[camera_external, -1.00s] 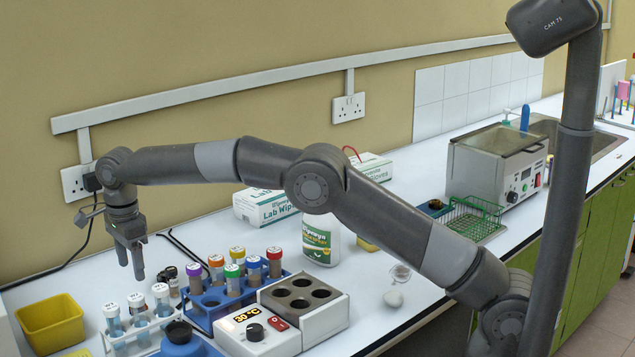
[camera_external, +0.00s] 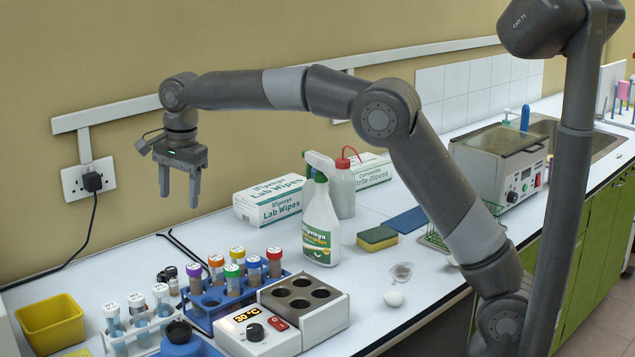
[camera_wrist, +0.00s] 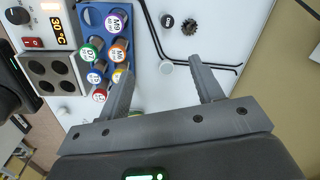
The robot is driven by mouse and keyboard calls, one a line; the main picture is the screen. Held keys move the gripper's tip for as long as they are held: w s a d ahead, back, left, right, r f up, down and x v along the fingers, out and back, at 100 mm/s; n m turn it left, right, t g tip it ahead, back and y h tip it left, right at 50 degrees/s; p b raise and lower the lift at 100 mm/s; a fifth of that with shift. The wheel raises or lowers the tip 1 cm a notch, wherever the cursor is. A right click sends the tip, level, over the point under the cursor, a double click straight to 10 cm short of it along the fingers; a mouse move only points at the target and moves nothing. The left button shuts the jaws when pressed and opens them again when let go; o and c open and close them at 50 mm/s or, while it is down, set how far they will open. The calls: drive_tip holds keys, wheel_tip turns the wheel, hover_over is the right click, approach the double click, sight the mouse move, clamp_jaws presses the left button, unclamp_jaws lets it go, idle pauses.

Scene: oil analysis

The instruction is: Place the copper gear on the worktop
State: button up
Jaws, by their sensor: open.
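My gripper (camera_external: 180,196) is open and empty, pointing down high above the back left of the white worktop (camera_external: 225,225). In the wrist view its two fingers (camera_wrist: 162,92) are spread apart with nothing between them. I cannot make out the copper gear for certain in either view now. A dark blue mat (camera_external: 406,221) lies right of the sponge. Its right end is hidden behind my arm. A small dark toothed round thing (camera_wrist: 189,27) shows in the wrist view, but it looks black rather than copper.
A blue tube rack (camera_wrist: 92,18) and heating block (camera_external: 302,291) stand front left. A spray bottle (camera_external: 320,225), wipes box (camera_external: 268,203) and sponge (camera_external: 377,238) stand mid-worktop. A yellow bin (camera_external: 50,325) is far left. Worktop below the gripper is partly clear.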

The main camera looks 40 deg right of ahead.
drive_tip(key=s+d+r+n+t, duration=0.1)
drive_tip(key=s+d+r+n, duration=0.25)
drive_tip(key=s+d, duration=0.5)
drive_tip(key=s+d+r+n+t, duration=0.1)
drive_tip(key=s+d+r+n, duration=0.25)
drive_tip(key=s+d, duration=0.5)
drive_tip(key=s+d+f+n+t, duration=0.1)
drive_tip(key=s+d+f+n, duration=0.2)
drive_tip(key=s+d, duration=0.3)
drive_tip(key=s+d+f+n+t, duration=0.1)
drive_tip(key=s+d+f+n, duration=0.3)
drive_tip(key=s, duration=1)
drive_tip(key=shift+d+f+t+h, duration=0.3)
drive_tip(key=shift+d+f, duration=0.45)
drive_tip(key=shift+d, duration=0.5)
